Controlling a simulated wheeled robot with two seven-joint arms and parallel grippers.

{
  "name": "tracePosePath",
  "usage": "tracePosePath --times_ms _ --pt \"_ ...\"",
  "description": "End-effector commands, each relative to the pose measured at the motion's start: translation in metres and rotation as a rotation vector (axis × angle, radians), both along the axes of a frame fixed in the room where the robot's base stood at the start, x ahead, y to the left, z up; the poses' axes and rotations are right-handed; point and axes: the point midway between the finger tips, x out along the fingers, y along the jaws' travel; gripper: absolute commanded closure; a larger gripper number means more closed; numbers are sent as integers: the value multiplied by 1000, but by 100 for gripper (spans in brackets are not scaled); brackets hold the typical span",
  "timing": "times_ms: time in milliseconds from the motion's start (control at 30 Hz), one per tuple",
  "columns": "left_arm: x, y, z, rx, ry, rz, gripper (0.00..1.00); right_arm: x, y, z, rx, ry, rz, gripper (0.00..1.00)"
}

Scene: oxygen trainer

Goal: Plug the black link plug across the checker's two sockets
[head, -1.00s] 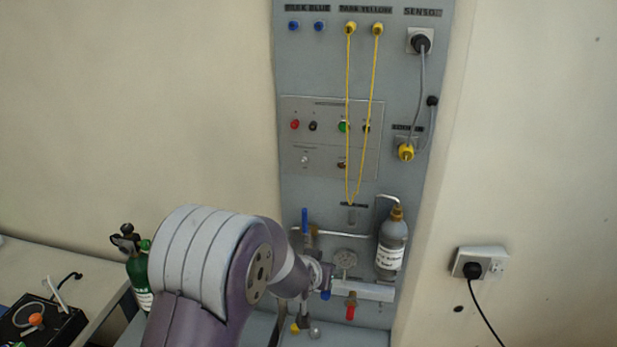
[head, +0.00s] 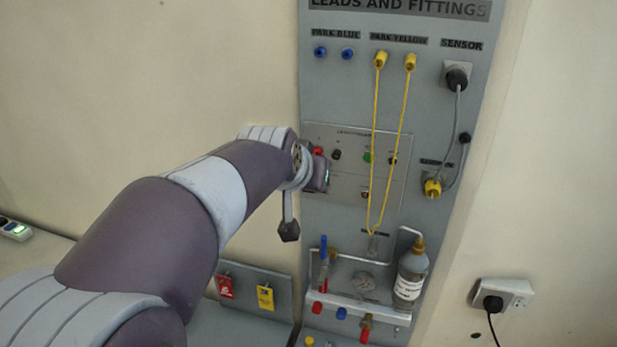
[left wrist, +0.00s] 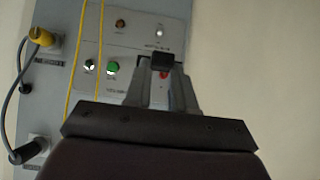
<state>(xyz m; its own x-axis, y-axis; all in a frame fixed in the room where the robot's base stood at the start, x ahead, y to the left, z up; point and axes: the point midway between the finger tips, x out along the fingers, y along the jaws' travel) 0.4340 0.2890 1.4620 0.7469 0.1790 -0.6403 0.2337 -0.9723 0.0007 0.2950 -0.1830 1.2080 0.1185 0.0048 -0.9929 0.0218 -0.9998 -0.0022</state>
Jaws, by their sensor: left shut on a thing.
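In the left wrist view, where the panel appears upside down, the gripper (left wrist: 162,66) is shut on the black link plug (left wrist: 162,60). The plug appears just above the red socket (left wrist: 163,75); I cannot tell its gap from the panel. The black socket is hidden there. My right gripper is out of view.
Yellow leads (head: 376,140) hang in a loop across the checker's right part. A bottle (head: 411,278), pipes and a valve rail (head: 350,307) are below. A grey sensor cable (head: 459,130) hangs at the right. A wall socket (head: 502,292) is farther right.

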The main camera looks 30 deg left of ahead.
Motion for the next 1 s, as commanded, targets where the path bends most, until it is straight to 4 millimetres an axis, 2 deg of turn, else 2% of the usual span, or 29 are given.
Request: tracePosePath --times_ms 300,500,1000 --pt "37 9 0 0 2 0 100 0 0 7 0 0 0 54" --pt "54 13 0 0 0 0 100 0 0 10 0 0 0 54" --pt "59 14 -1 0 0 0 100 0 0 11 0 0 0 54"
